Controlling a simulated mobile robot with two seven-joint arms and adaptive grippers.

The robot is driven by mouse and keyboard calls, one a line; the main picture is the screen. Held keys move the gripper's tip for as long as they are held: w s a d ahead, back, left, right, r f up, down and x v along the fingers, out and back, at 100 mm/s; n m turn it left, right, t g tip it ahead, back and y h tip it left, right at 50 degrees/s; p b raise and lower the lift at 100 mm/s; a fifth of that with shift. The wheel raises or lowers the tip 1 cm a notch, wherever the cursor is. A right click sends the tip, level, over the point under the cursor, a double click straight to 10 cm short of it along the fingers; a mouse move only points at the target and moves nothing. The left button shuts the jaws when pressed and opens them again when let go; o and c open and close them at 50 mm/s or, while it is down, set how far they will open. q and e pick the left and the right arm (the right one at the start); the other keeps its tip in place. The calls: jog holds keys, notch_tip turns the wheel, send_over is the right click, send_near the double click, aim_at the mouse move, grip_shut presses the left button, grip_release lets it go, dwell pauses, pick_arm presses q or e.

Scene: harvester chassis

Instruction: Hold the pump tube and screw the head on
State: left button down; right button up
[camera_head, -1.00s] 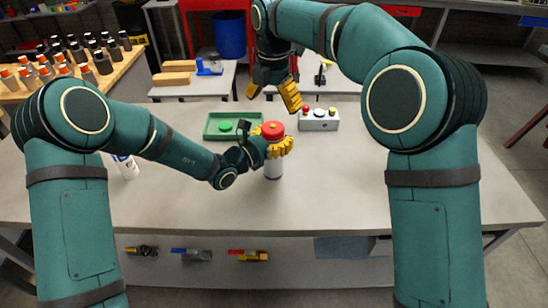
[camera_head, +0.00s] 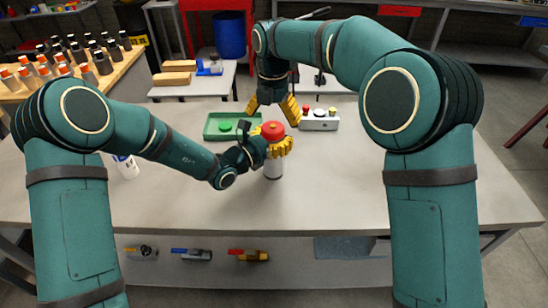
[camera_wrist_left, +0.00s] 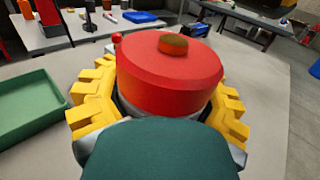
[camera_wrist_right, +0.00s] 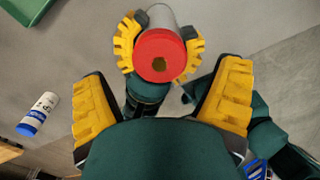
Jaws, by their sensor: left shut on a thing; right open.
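The pump tube (camera_head: 273,169) is a pale grey cylinder standing upright on the table. A red head (camera_head: 273,130) sits on its top; it also shows in the left wrist view (camera_wrist_left: 170,75), with a small brownish round spot on top. I cannot tell how tightly it sits. My left gripper (camera_head: 277,149) is shut around the tube just below the head, its yellow fingers on both sides. My right gripper (camera_head: 272,108) is open and empty, pointing down above and behind the head. In the right wrist view the head (camera_wrist_right: 158,57) lies beyond the open fingers.
A green tray (camera_head: 213,135) with a green disc is behind to the left. A grey button box (camera_head: 330,126) is behind to the right. The table's right side is clear.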

aim_at(273, 125)
jog(key=shift+f, duration=1.85)
jog(key=c, duration=1.2)
jog(key=m, duration=0.5)
jog(key=shift+m, duration=0.3)
jog(key=shift+c, duration=0.2)
pick_arm(q)
jog(key=shift+a, duration=0.1)
pick_arm(e)
jog(key=m, duration=0.4)
jog(key=o, duration=1.3)
